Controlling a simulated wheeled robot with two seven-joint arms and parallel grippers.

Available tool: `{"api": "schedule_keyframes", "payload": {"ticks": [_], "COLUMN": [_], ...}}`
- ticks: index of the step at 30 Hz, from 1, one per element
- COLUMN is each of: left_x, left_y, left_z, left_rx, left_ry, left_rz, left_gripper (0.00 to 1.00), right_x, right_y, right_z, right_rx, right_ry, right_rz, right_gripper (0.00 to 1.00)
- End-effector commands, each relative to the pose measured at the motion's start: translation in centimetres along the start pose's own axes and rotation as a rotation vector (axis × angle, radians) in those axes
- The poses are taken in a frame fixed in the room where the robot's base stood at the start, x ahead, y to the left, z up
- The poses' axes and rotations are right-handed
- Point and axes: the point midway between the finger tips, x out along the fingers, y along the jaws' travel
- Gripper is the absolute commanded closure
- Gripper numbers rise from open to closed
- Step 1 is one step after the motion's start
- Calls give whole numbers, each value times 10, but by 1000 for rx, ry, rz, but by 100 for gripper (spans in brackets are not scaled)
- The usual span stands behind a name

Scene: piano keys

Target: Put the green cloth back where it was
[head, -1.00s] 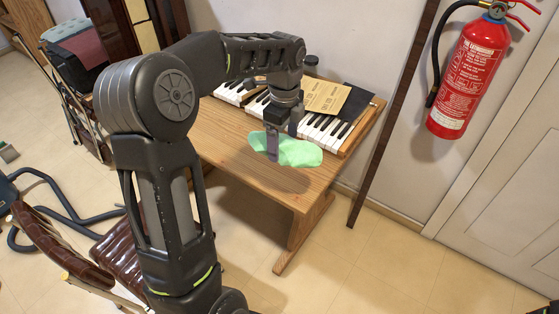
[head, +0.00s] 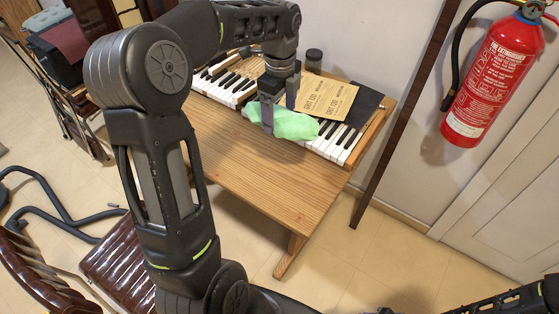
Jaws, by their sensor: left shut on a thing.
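The green cloth (head: 294,124) is a pale green crumpled piece in the head view. My left gripper (head: 275,112) is shut on its left part, with the fingers pointing down. The cloth shows over the front edge of the piano keys (head: 341,143) and hides some of them. I cannot tell whether it touches the keys or hangs just above them. My right gripper does not show; only dark parts of my arm are at the lower right.
The keyboard stands on a wooden table (head: 250,171) whose front top is bare. A tan booklet (head: 326,97) and a dark folder (head: 364,103) lie over the keys. A dark jar (head: 314,57) stands behind. A red fire extinguisher (head: 492,80) hangs on the right wall.

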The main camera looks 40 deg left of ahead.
Motion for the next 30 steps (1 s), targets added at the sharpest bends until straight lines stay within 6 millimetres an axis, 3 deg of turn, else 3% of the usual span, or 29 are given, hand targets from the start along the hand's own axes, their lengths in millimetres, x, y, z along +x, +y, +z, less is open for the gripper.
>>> {"api": "schedule_keyframes", "payload": {"ticks": [1, 8, 18, 22, 30], "left_x": [12, 37, 91, 101, 100], "left_y": [0, 0, 1, 1, 1], "left_z": [0, 0, 0, 0, 0], "left_rx": [0, 0, 0, 0, 0], "left_ry": [0, 0, 0, 0, 0], "left_rz": [2, 1, 1, 1, 1], "left_gripper": [58, 58, 58, 58, 58], "right_x": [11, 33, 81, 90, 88], "right_y": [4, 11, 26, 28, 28], "right_z": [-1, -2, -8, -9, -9], "right_rx": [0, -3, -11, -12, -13], "right_ry": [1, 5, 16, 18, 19], "right_rz": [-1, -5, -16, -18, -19], "right_gripper": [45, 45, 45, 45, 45]}}
